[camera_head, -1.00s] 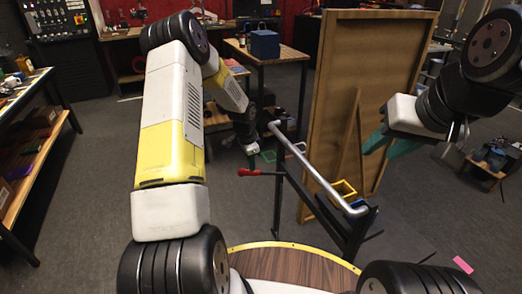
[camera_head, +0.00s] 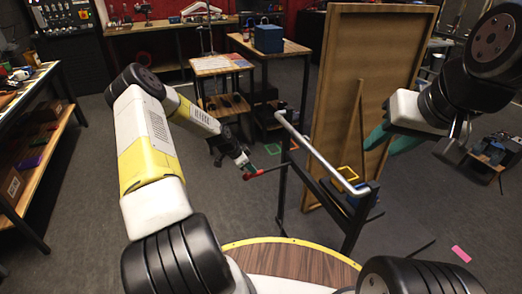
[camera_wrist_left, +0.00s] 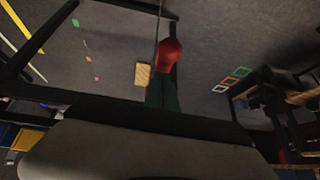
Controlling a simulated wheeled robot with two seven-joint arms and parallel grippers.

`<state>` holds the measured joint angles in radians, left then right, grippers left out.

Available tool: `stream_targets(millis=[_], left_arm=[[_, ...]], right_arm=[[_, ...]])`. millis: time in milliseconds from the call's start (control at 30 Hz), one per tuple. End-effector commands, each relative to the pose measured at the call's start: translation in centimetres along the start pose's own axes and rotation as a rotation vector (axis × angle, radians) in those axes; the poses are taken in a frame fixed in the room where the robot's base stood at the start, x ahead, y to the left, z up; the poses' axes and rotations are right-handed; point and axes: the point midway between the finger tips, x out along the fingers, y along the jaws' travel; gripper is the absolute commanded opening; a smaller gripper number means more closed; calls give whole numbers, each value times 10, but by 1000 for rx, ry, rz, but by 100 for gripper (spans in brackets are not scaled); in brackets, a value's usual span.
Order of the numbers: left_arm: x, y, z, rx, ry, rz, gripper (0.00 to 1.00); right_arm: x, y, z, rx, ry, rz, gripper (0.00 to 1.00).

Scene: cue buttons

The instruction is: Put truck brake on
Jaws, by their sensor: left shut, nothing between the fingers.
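The truck, a black frame with a long silver handle bar (camera_head: 322,157), stands in front of me. A thin lever with a red end (camera_head: 262,172) sticks out to its left side. My left gripper (camera_head: 249,170) is at the lever's red end. In the left wrist view its green fingers (camera_wrist_left: 162,92) are closed together, with the red knob (camera_wrist_left: 169,55) just past their tips. I cannot tell if they touch it. My right gripper (camera_head: 390,141) has green fingers apart and empty, in front of the brown board.
A tall brown board (camera_head: 367,90) stands right behind the truck. A wooden table with a blue box (camera_head: 268,38) is at the back. A workbench (camera_head: 35,150) runs along the left. Grey floor between the bench and my left arm is clear.

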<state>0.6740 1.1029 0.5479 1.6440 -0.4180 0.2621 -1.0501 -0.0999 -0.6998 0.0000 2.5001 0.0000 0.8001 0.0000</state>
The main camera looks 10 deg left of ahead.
Motion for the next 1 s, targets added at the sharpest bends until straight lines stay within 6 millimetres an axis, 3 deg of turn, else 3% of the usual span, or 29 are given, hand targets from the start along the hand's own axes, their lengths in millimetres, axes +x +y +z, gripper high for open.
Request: stream_targets(millis=[200, 500, 1000], left_arm=[[26, 2, 21, -20, 149, 2, 0], [56, 5, 36, -8, 135, 2, 0], [76, 7, 44, -6, 132, 3, 0]], right_arm=[[0, 0, 0, 0, 0, 0, 36], [0, 0, 0, 0, 0, 0, 36], [0, 0, 0, 0, 0, 0, 36]])
